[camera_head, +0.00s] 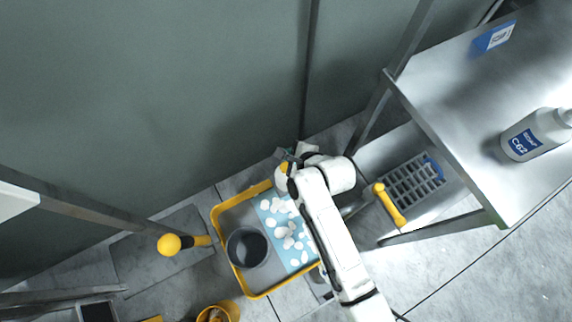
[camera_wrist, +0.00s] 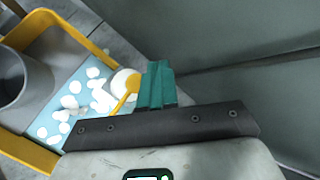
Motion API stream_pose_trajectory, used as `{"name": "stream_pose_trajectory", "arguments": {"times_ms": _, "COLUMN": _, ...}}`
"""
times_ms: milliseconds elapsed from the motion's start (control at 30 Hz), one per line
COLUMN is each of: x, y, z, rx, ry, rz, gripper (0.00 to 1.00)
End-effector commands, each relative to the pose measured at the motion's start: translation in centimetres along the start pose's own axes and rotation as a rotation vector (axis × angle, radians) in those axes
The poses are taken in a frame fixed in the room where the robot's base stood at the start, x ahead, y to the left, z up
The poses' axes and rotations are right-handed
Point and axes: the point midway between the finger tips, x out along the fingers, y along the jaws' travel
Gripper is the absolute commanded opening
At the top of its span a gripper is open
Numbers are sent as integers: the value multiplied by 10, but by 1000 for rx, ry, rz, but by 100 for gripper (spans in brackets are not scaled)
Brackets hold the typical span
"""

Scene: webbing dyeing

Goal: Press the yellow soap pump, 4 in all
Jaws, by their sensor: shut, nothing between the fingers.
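The yellow soap pump (camera_wrist: 132,84) shows in the wrist view with a round head and a nozzle pointing down-left, over a pale round body. In the head view only a bit of its yellow (camera_head: 284,167) shows beside my wrist, and the rest is hidden by my arm. My gripper (camera_wrist: 157,70) has teal fingers, shut and empty. In the wrist view the fingers appear just right of the pump head and partly overlap its edge. I cannot tell whether they touch it. The gripper (camera_head: 285,154) is small and partly hidden in the head view.
A yellow-rimmed tray (camera_head: 217,228) holds a dark bucket (camera_head: 247,248) and a blue sheet with white pebble-like pieces (camera_head: 283,228). A steel table (camera_head: 450,85) with a C62 bottle (camera_head: 535,135) stands right. A grey wall (camera_head: 150,90) rises behind. A yellow ball-ended object (camera_head: 169,244) is left.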

Motion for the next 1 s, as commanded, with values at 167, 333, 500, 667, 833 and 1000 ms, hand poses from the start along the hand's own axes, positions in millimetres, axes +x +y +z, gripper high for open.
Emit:
{"name": "stream_pose_trajectory", "arguments": {"times_ms": 167, "x": -8, "y": -5, "z": 6, "rx": -2, "ry": 1, "rz": 1, "gripper": 0}}
{"name": "stream_pose_trajectory", "arguments": {"times_ms": 333, "x": -10, "y": -7, "z": 6, "rx": 0, "ry": 2, "rz": 0, "gripper": 0}}
{"name": "stream_pose_trajectory", "arguments": {"times_ms": 500, "x": -10, "y": -7, "z": 6, "rx": 0, "ry": 3, "rz": 0, "gripper": 0}}
{"name": "stream_pose_trajectory", "arguments": {"times_ms": 667, "x": -8, "y": -6, "z": 4, "rx": 0, "ry": 3, "rz": 0, "gripper": 0}}
{"name": "stream_pose_trajectory", "arguments": {"times_ms": 833, "x": -2, "y": -1, "z": 0, "rx": 0, "ry": 2, "rz": 0, "gripper": 0}}
{"name": "stream_pose_trajectory", "arguments": {"times_ms": 1000, "x": 10, "y": 8, "z": -8, "rx": -1, "ry": 2, "rz": 0, "gripper": 0}}
